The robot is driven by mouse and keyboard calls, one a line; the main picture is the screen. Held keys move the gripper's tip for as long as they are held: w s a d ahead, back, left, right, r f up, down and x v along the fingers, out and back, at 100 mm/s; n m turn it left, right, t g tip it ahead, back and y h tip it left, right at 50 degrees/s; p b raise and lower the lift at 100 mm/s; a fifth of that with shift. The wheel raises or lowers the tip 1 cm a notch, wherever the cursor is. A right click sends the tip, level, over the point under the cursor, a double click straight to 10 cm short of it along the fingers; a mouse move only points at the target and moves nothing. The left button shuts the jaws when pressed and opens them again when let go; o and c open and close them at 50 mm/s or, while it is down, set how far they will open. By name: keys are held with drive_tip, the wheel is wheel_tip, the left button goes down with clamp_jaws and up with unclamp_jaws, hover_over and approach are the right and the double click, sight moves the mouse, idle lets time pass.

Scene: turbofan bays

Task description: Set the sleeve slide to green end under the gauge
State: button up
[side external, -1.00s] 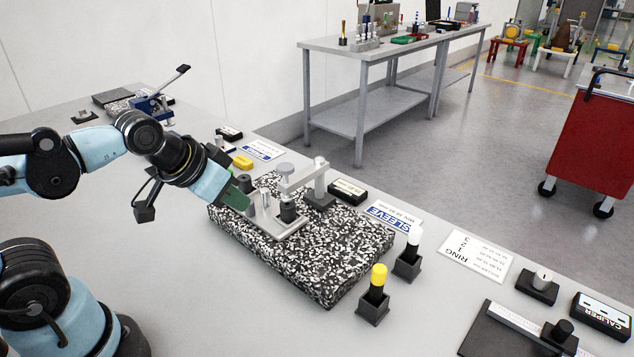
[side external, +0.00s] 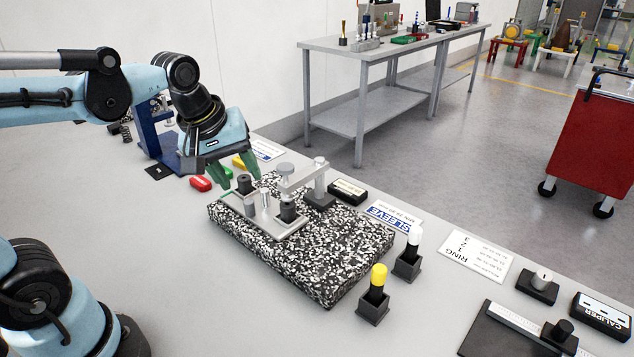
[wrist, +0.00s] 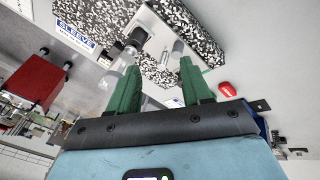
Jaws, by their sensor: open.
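The sleeve slide is a silver plate (side external: 275,226) on the speckled granite block (side external: 335,255). It carries short metal cylinders and black-topped posts. One black post (side external: 288,212) stands beneath the gauge (side external: 285,170), whose arm runs from a stand on the block. Another black post (side external: 245,184) is at the slide's left end. My gripper (side external: 240,176) has green fingers, spread apart and empty, just above and behind that left end. In the wrist view, my gripper (wrist: 160,85) points at the slide plate (wrist: 158,33), with nothing between its fingers.
A SLEEVE card (side external: 392,216) lies behind the block. White-topped (side external: 411,250) and yellow-topped (side external: 377,290) plugs stand in holders to its right. A red piece (side external: 200,183) lies left of the gripper. The table in front of the block is clear.

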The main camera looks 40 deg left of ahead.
sight(249, 201)
drive_tip(key=w+a+r+n+g, duration=0.2)
drive_tip(key=w+a+n+g, duration=0.25)
drive_tip(key=n, duration=1.15)
wheel_tip(249, 201, down, 12)
drive_tip(key=shift+f, duration=0.1)
drive_tip(key=shift+c, duration=0.2)
clamp_jaws()
